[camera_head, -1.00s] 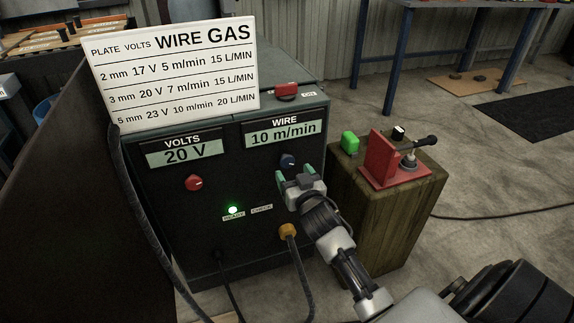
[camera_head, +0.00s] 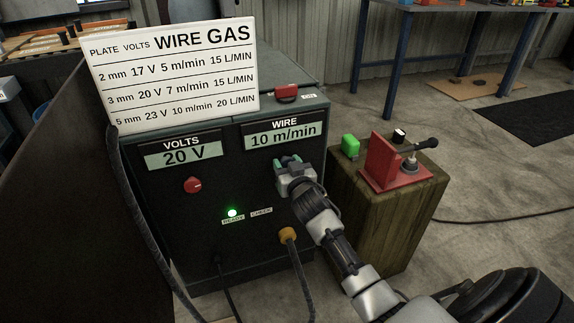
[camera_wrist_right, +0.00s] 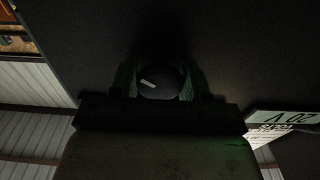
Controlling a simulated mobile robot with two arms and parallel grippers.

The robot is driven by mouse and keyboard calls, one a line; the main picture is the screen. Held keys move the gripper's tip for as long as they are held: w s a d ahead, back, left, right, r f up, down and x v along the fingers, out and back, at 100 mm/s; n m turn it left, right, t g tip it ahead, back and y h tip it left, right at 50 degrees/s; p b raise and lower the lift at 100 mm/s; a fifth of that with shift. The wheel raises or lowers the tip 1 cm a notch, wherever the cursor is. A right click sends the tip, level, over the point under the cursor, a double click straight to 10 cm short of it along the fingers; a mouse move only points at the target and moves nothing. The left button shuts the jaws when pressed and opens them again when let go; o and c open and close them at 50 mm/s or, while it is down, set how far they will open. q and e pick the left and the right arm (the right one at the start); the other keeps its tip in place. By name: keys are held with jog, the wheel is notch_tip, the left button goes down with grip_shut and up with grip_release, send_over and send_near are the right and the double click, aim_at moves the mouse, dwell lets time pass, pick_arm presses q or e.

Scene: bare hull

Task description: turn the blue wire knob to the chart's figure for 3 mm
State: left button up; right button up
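The chart (camera_head: 172,72) stands on top of the dark welding machine; its 3 mm row reads 20 V, 7 m/min, 15 L/MIN. The WIRE display (camera_head: 283,135) reads 10 m/min. My right gripper (camera_head: 291,162) is at the machine's front, just below that display, and covers the blue wire knob in the head view. In the right wrist view the knob (camera_wrist_right: 160,82), dark with a pale pointer mark, sits between the green fingers of this gripper (camera_wrist_right: 160,88). Whether the fingers press on it is too dark to tell. My left gripper is out of view.
The VOLTS display (camera_head: 181,156) reads 20 V, with a red knob (camera_head: 193,185) below it. A green READY lamp (camera_head: 232,213) is lit. A red switch (camera_head: 286,92) is on top. Right of the machine, a wooden block (camera_head: 384,215) carries a red fixture (camera_head: 382,160).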

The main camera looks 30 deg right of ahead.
jog(key=shift+c, duration=0.3)
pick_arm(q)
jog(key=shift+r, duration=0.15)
pick_arm(e)
jog(key=shift+n, duration=0.3)
jog(key=shift+r+n+p, duration=0.1)
jog(key=shift+n+p, duration=0.7)
jog(key=shift+n, duration=0.4)
jog(key=shift+n+p, duration=0.35)
jog(key=shift+n, duration=0.85)
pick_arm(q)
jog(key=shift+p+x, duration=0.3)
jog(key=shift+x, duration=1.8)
pick_arm(e)
jog(key=shift+n, duration=1.3)
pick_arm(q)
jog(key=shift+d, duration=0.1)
pick_arm(e)
jog(key=o, duration=0.9)
